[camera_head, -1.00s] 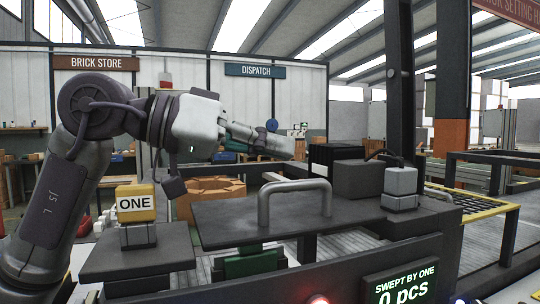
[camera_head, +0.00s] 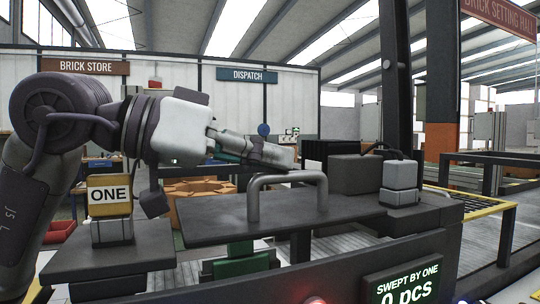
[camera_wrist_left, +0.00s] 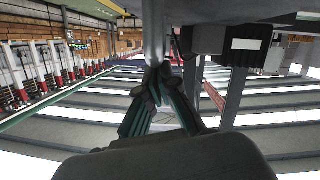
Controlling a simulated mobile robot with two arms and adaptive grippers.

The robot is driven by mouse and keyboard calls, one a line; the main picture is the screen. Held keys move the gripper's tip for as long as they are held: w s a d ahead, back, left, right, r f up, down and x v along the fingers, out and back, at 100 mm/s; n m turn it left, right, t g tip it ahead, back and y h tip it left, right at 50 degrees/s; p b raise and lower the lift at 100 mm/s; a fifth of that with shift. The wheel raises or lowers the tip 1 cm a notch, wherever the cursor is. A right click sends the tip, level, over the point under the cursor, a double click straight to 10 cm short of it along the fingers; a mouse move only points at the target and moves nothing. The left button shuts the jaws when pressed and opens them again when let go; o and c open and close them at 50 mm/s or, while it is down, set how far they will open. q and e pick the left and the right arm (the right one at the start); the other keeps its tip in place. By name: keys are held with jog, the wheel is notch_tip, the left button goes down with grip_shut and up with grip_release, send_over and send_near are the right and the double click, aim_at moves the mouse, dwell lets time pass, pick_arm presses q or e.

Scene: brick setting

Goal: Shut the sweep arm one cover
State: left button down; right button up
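The sweep arm one cover (camera_head: 215,225) is a dark flat plate with a grey bar handle (camera_head: 288,180) near its right side. A yellow block marked ONE (camera_head: 110,195) stands on a dark pedestal left of it. My left gripper (camera_head: 285,157) reaches in from the left, just above and behind the handle in the head view. In the left wrist view its fingers (camera_wrist_left: 156,80) converge with their tips together. A grey bar shows just beyond the tips; I cannot tell whether they touch it. My right gripper is not in view.
A dark box (camera_head: 358,174) and a grey block (camera_head: 400,180) stand right of the handle. The lit display (camera_head: 402,285) reads SWEPT BY ONE, 0 pcs. A dark post (camera_head: 397,80) rises behind. Orange-brown bricks (camera_head: 200,188) lie behind the cover.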

pick_arm(q)
jog(key=shift+f, duration=0.15)
notch_tip(320, 180, up, 10)
dwell(0.7)
